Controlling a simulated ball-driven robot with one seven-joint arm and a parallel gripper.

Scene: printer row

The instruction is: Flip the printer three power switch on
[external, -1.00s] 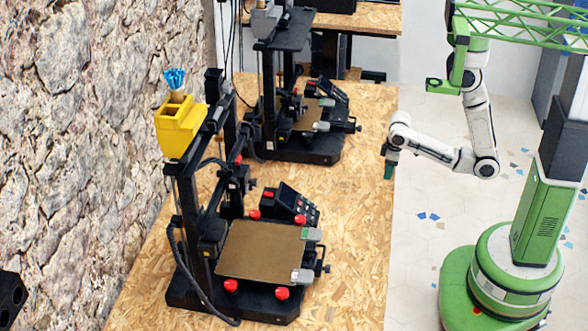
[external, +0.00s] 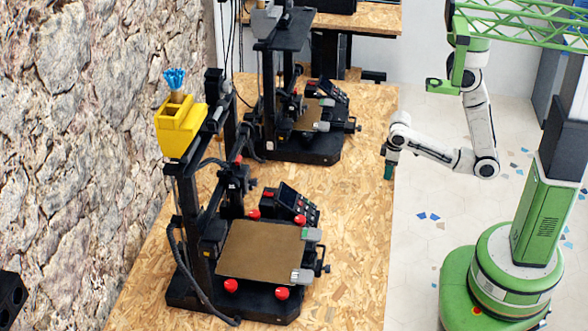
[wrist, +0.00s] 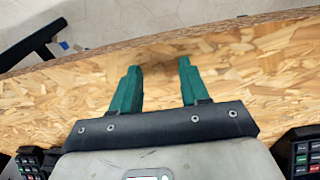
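Two black printers stand on the chipboard table in the external view: a near one with a brown bed (external: 257,250) and a farther one (external: 300,150). No label tells me which is printer three. I cannot make out a power switch on either. My gripper (external: 389,172) hangs pointing down at the table's right edge, to the right of both printers and apart from them. In the wrist view, the two green fingers of my gripper (wrist: 159,68) are spread apart with only bare board between them; it is open and empty.
The chipboard table (external: 355,220) is clear between the printers and its right edge. Button panels (wrist: 303,155) show at both lower corners of the wrist view. A yellow holder (external: 180,125) sits atop the near printer. A stone wall (external: 80,120) runs along the left.

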